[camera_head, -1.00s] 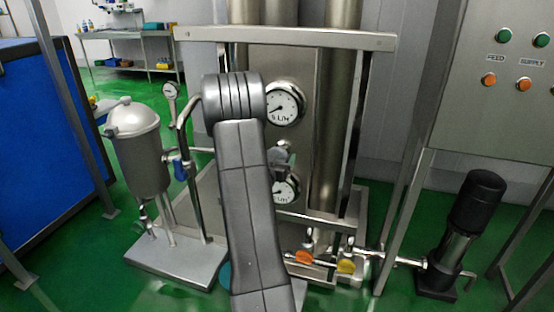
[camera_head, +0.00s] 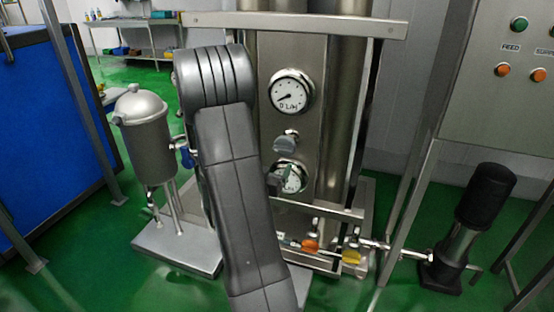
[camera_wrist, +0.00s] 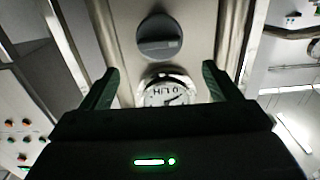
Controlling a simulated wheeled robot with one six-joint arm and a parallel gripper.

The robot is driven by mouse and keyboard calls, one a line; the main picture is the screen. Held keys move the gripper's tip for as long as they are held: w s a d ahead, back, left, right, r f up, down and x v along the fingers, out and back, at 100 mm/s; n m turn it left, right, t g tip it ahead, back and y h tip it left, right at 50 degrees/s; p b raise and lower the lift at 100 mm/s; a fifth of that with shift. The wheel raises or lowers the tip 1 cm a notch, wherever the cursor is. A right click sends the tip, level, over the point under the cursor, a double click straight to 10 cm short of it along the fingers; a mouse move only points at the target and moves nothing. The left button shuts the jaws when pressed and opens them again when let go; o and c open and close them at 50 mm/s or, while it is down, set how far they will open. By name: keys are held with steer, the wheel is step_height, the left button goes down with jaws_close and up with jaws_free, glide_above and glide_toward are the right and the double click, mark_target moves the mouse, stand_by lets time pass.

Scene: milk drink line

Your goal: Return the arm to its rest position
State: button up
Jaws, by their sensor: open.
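My arm rises through the middle of the head view, its grey links in front of the steel skid. In the wrist view my gripper (camera_wrist: 160,85) is open, with its two dark fingers apart and nothing between them. A grey round knob (camera_wrist: 159,36) and a white dial gauge (camera_wrist: 168,90) show beyond the fingers, apart from them. In the head view the upper gauge (camera_head: 291,92), the grey knob (camera_head: 286,141) and the lower gauge (camera_head: 291,177) are on the steel panel. The gripper is mostly hidden behind my arm there; a dark part shows beside the lower gauge.
A steel filter vessel (camera_head: 146,140) stands at left by a blue panel (camera_head: 50,130). A black pump (camera_head: 486,195) is at right under the control cabinet (camera_head: 500,110). Orange (camera_head: 310,246) and yellow (camera_head: 352,257) valve handles sit low on the skid. Green floor lies between.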

mark_target(282, 151)
steer(key=shift+s+a, duration=0.15)
steer(key=shift+s, duration=0.45)
steer(key=x, duration=1.4)
steer(key=shift+p, duration=0.6)
steer(key=shift+s+f+b, duration=0.15)
steer(key=shift+s+b, duration=0.05)
steer(key=shift+b, duration=0.25)
